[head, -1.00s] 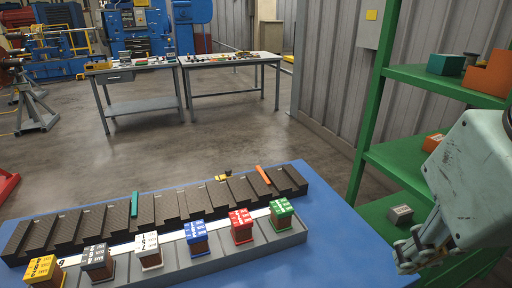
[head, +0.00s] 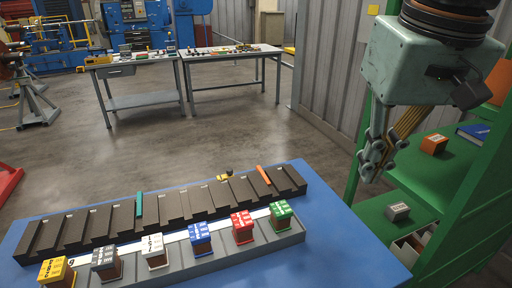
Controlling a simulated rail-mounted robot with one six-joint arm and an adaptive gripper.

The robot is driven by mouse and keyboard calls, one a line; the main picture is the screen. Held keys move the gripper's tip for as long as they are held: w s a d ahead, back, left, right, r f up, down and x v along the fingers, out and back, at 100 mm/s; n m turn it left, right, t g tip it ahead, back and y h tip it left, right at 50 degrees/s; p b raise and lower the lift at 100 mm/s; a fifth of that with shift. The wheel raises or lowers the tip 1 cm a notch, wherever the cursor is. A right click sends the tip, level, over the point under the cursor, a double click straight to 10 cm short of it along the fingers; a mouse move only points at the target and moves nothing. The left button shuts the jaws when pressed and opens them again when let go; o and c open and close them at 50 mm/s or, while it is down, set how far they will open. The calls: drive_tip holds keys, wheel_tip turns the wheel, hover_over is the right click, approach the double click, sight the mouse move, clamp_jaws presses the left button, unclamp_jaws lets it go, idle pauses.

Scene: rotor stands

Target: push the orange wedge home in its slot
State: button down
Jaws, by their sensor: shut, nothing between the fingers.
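The orange wedge (head: 263,175) is a thin bar standing in a slot near the right end of the dark slotted block (head: 68,228). Its upper end sticks up above the block's back edge. How deep it sits cannot be told. My gripper (head: 367,178) hangs fingers-down to the right of the block, in front of the green shelf. It is shut and empty, well apart from the wedge.
A teal wedge (head: 139,205) stands in another slot further left. A small yellow item (head: 223,177) lies at the block's back edge. Several colored labelled blocks, including a green one (head: 280,212), stand along the front grey rail (head: 180,258). The blue tabletop (head: 345,240) is bare at right. The green shelf (head: 425,172) stands at right.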

drive_tip(key=w+a+r+n+g+p, duration=0.1)
drive_tip(key=w+a+p, duration=0.2)
drive_tip(key=w, duration=0.7)
drive_tip(key=w+a+r+g+p, duration=0.1)
drive_tip(key=w+a+p, duration=0.2)
drive_tip(key=w, duration=0.7)
drive_tip(key=w+a+r+n+g+p, duration=0.1)
drive_tip(key=w+a+p, duration=0.25)
drive_tip(key=w, duration=0.75)
drive_tip(key=w+a+f+g+p, duration=0.1)
drive_tip(key=w+a+f+p, duration=0.4)
drive_tip(key=w+a+f, duration=0.2)
drive_tip(key=w+a+f+n+g+h+p, duration=0.1)
drive_tip(key=w+a+f+p, duration=0.4)
drive_tip(key=w+f, duration=0.7)
wheel_tip(320, 180, down, 2)
drive_tip(key=shift+w+a+f+n, duration=0.2)
drive_tip(key=shift+w+a+n, duration=0.1)
drive_tip(key=shift+a, duration=0.7)
drive_tip(key=shift+s, duration=0.1)
